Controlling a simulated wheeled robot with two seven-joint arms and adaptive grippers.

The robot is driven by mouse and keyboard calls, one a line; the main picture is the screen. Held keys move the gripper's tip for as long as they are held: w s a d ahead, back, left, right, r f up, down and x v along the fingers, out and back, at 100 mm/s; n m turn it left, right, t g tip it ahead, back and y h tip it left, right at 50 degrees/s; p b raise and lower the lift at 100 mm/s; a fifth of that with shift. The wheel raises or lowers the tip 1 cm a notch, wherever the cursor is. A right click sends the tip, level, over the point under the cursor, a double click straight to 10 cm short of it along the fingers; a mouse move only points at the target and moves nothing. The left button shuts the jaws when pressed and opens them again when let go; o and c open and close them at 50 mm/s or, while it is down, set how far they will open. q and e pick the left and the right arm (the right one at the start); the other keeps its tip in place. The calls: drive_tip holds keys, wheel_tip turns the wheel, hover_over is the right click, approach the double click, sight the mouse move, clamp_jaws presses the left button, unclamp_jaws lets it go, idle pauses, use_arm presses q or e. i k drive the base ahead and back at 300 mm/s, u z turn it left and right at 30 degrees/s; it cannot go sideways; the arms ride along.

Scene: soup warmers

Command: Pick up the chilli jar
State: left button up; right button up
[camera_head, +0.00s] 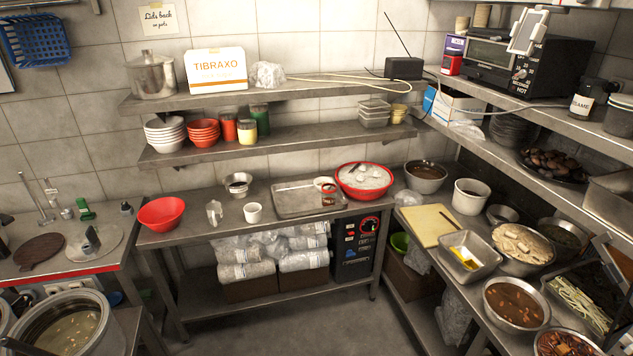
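No jar can be read as chilli by its label at this size. A small jar with red on it (328,194) stands at the right end of the metal tray (290,211) on the back counter, close to the red-rimmed bowl. On the lower wall shelf stand a red jar (229,127), a yellow-topped jar (247,132) and a green jar (261,118), side by side. Neither of my grippers can be made out in the head view.
The back counter (200,230) also holds a red bowl (161,212), a white cup (253,212) and a red-rimmed bowl (364,178). The right counter is crowded with food pans and a cutting board (427,224). A dark labelled jar (582,103) stands on the right shelf. The floor ahead is clear.

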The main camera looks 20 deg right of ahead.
sight(328, 190)
drive_tip(key=i, duration=1.35)
drive_tip(key=z, duration=1.6)
